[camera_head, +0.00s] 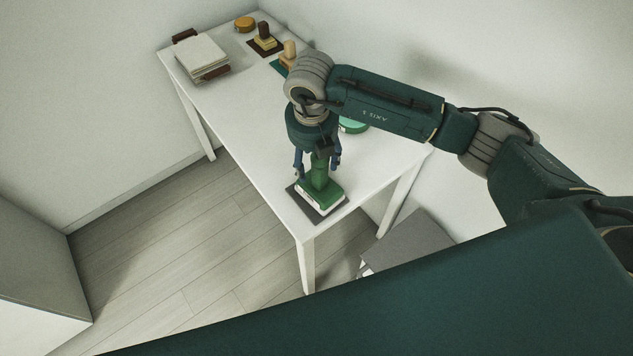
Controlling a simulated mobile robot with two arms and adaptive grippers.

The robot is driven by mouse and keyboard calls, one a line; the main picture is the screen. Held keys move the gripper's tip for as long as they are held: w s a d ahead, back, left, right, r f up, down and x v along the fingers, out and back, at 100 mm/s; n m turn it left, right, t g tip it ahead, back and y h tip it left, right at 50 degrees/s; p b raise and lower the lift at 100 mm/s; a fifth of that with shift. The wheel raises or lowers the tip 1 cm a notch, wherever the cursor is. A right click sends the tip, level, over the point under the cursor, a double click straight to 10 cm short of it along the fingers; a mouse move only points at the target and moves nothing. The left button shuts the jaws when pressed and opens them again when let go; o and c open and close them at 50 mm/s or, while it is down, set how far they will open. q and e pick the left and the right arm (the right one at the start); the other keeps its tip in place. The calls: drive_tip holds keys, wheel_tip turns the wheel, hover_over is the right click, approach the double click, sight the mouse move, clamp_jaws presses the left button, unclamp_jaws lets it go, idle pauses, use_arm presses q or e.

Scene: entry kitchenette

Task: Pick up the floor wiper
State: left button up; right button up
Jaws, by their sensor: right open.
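I see no floor wiper that I can make out. My right gripper (318,163) points down over the near end of the white table, its fingers open on either side of the upright handle of a green stamp-like object (322,189). Whether the fingers touch the handle I cannot tell. This object has a green block base with a pale lower edge and stands on a dark grey mat (338,212) near the table's front corner. My left gripper is not in view.
The white table (250,120) also bears a stack of white sheets (202,57), an orange round item (245,23), a dark stamp (265,40), a wooden-handled stamp (290,49) and a green round item (354,126). A grey-topped object (408,242) stands below at right. Floor at left is clear.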

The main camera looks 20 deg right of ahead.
sight(320, 191)
drive_tip(key=f+p, duration=0.1)
drive_tip(key=f, duration=0.1)
drive_tip(key=d+f+p, duration=0.1)
drive_tip(key=f, duration=0.1)
drive_tip(key=shift+w+f, duration=0.1)
drive_tip(key=shift+f, duration=0.35)
drive_tip(key=shift+w+f, duration=0.1)
drive_tip(key=shift+f, duration=0.05)
drive_tip(key=shift+a, duration=0.1)
drive_tip(key=c, duration=1.2)
clamp_jaws()
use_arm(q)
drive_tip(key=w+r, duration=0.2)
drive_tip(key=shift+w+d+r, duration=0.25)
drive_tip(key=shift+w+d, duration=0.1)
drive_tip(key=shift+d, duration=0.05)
